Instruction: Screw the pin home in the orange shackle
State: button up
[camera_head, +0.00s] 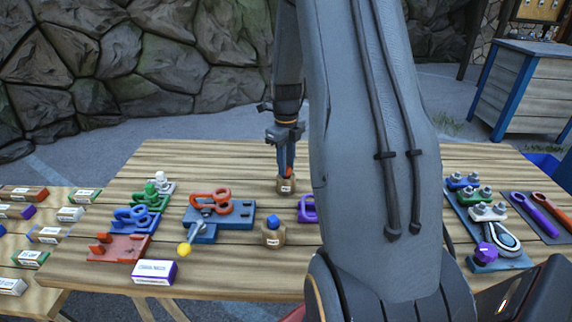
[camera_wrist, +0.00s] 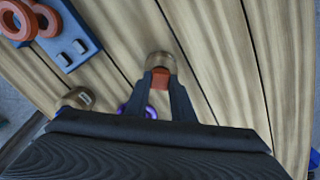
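The orange shackle (camera_head: 238,207) lies on a blue block (camera_head: 203,236) left of centre on the table. Its loop (camera_wrist: 14,20) and block (camera_wrist: 75,40) also show at the top left of the wrist view. My gripper (camera_head: 287,150) points down, right of the shackle. Its fingers (camera_wrist: 162,88) lie on both sides of an orange-red pin (camera_wrist: 160,77), which fills the gap and seems gripped. The pin (camera_head: 289,166) is upright over a small brown holder (camera_head: 286,186); whether its lower end is inside the holder is hidden.
A brown holder with a blue top (camera_head: 272,236), a purple shackle (camera_head: 307,209) and a yellow-ended grey rod (camera_head: 184,249) are near. Green, blue and red fittings stand at left. Hardware lies at right. My arm hides much of the table's right half.

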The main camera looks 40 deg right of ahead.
grip_shut()
jog(key=shift+r, duration=0.15)
jog(key=shift+r+p, duration=2.45)
jog(key=shift+r, duration=1.45)
